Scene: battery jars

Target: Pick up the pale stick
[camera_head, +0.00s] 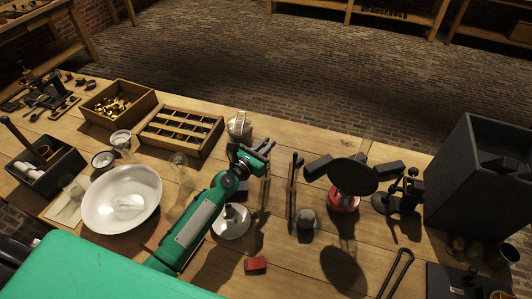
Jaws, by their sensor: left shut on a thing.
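My left gripper (265,152), at the end of my green arm, is above the middle of the table. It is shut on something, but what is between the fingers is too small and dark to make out. A glass jar (239,128) with something pale in it stands just behind the gripper. I cannot tell whether that is the pale stick. A pale upright bar (367,146) shows behind a black disc, apart from the gripper. My right gripper is not in view.
A white bowl (100,208) lies left of my arm. A divided wooden tray (157,139) and a wooden box (93,112) stand behind it. A black disc (354,177) on a red base, dark rods (292,187) and a large black box (460,195) stand right. A red block (256,265) lies in front.

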